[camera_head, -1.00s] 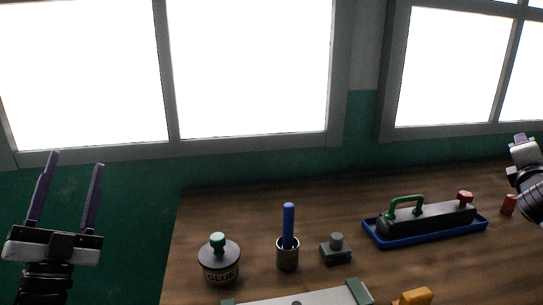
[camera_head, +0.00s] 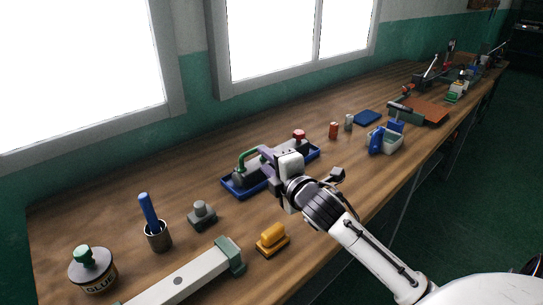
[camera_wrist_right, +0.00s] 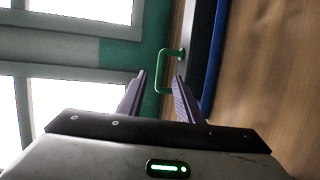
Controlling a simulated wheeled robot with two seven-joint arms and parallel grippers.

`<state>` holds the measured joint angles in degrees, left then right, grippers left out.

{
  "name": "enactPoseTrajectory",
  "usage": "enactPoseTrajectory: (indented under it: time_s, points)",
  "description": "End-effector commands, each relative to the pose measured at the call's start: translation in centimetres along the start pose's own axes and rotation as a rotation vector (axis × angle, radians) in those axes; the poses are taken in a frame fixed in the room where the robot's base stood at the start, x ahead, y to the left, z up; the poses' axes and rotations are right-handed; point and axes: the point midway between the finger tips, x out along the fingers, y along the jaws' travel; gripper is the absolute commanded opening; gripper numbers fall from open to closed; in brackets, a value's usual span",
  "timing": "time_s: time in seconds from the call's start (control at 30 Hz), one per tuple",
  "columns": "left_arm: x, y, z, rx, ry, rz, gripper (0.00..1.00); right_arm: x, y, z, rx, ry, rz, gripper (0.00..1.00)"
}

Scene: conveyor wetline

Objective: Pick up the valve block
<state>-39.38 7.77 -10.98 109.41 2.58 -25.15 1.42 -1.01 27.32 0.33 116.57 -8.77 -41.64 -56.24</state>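The valve block (camera_head: 249,176) is a dark grey bar with a green handle (camera_head: 246,154) and a red knob (camera_head: 299,134). It lies in a shallow blue tray (camera_head: 238,193) on the workbench. My right gripper (camera_head: 263,158) is over the block beside the green handle, and hides part of the block. In the right wrist view its two purple fingers are apart, with the green handle (camera_wrist_right: 158,86) at the gap between their tips. I see no grip on the handle. My left gripper is out of view.
Left of the tray are a glue pot (camera_head: 93,272), a cup with a blue stick (camera_head: 157,238) and a grey knobbed block (camera_head: 202,216). A yellow-orange piece (camera_head: 272,238) is in front. A blue-and-white container (camera_head: 385,140) stands to the right. Windows rise behind the bench.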

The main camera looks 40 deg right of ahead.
Motion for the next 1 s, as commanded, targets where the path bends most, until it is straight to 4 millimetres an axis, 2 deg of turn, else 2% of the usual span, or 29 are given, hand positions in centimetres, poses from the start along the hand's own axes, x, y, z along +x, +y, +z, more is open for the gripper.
enactPoseTrajectory:
  time_s: [0.13, 0.37, 0.7, 1.0]
  points:
    - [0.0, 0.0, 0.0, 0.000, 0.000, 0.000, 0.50, 2.5, 0.0, 0.2, 0.002, -0.003, 0.001, 0.33]
    - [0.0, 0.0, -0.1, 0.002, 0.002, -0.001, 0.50, 4.3, 0.1, 0.3, -0.001, -0.003, 0.001, 0.33]
    - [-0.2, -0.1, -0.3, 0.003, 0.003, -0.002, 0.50, 8.6, 0.1, 1.1, -0.001, -0.002, 0.001, 0.33]
    - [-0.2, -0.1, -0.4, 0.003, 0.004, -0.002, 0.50, 9.1, 0.0, 1.1, -0.003, -0.002, 0.001, 0.33]
